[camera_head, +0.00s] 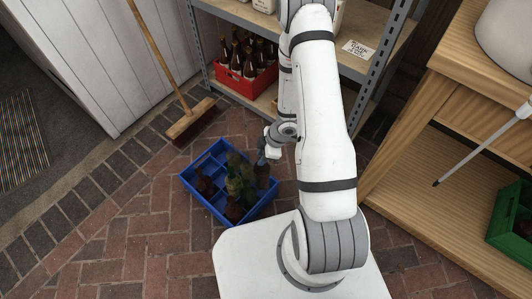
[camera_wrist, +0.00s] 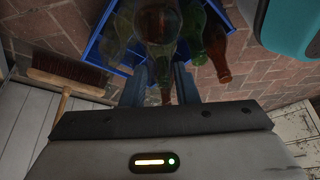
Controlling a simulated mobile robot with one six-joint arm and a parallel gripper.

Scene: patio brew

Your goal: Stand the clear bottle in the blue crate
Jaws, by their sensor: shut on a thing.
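The blue crate (camera_head: 203,204) stands on the brick floor in the head view, with several brown and green bottles in it. My gripper (camera_head: 265,151) is above the crate's far right side. In the wrist view my gripper (camera_wrist: 161,84) is shut on the neck of a see-through bottle, which looks like the clear bottle (camera_wrist: 157,24). The bottle's body is over the blue crate (camera_wrist: 96,50), among other bottles. Whether its base touches the crate floor cannot be told. In the head view it is hard to make out against the other bottles.
A red crate (camera_head: 236,83) of brown bottles is on the metal shelf. A wooden bench (camera_head: 430,205) with a green crate (camera_head: 512,232) is at right. A green bottle (camera_wrist: 190,22) and a brown bottle (camera_wrist: 215,48) are close beside the held bottle.

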